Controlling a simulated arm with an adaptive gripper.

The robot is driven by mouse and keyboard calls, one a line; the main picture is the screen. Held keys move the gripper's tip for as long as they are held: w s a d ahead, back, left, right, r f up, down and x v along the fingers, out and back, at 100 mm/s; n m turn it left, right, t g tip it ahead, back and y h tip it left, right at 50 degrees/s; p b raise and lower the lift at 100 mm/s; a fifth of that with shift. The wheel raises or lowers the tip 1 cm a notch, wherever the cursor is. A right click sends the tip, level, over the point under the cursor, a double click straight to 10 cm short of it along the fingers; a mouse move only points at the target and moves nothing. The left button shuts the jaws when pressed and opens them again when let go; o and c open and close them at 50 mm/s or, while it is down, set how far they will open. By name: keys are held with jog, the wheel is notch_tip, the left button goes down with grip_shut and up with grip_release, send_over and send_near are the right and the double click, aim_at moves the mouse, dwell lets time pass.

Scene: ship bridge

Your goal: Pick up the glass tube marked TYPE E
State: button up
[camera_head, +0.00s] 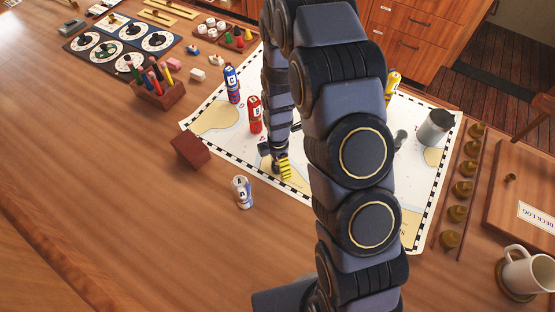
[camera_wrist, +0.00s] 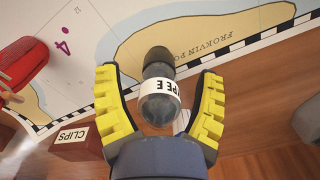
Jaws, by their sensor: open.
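The glass tube marked TYPE E (camera_wrist: 160,104) shows in the wrist view. It has a clear rounded body, a white label with black letters reading "PE E" in view, and a dark cap (camera_wrist: 158,56) at the far end. My gripper (camera_wrist: 159,74) is open, with one yellow ridged finger on each side of the tube. Gaps show between the fingers and the glass, so it is not gripped. In the head view my gripper (camera_head: 283,168) is low over the chart's near-left part, and I cannot make out the tube there.
The chart (camera_head: 222,141) lies on the wooden table. Red (camera_head: 255,114) and blue (camera_head: 232,84) cylinders stand behind my gripper. A brown box (camera_head: 190,149), labelled CLIPS in the wrist view (camera_wrist: 72,134), and a small can (camera_head: 242,192) are nearby. The table's front left is clear.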

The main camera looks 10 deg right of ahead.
grip_shut()
dwell(0.3)
